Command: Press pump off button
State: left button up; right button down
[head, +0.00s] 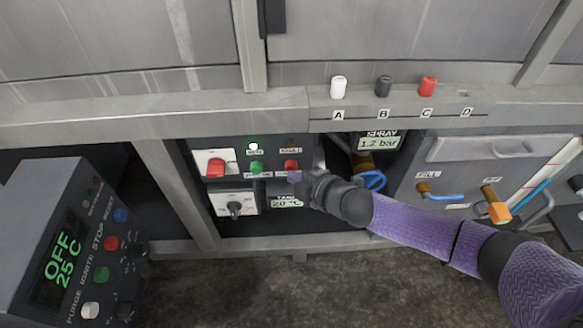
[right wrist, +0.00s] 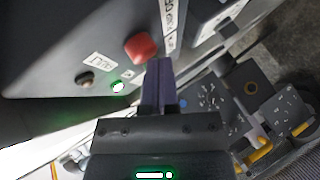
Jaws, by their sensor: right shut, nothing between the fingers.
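The pump panel (head: 272,152) is dark and set into the frame below the ledge. It carries a red button (head: 291,165) on its right, a green button (head: 256,167) left of it, and a brightly lit green lamp (head: 253,146) above. My right gripper (head: 295,177) is shut and empty, its purple fingertips just below the red button. In the right wrist view, the shut fingers (right wrist: 160,68) end beside the red button (right wrist: 140,47); I cannot tell whether they touch. The lit green lamp (right wrist: 118,87) shows there too. My left gripper is not in view.
A red rotary switch (head: 215,167) and a black knob (head: 235,209) sit left of the buttons. A blue-handled valve (head: 370,180) stands close right of my gripper. A control box (head: 67,245) reading OFF 25 C stands front left. Knobs A, B and C line the ledge.

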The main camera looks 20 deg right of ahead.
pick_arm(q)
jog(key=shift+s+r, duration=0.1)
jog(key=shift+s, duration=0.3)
pick_arm(e)
jog(key=shift+w, duration=0.35)
pick_arm(q)
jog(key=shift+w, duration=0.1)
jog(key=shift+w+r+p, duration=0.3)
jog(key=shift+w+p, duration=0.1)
jog(key=shift+p, duration=0.05)
pick_arm(e)
jog(key=shift+s+a, duration=0.2)
jog(key=shift+s, duration=0.7)
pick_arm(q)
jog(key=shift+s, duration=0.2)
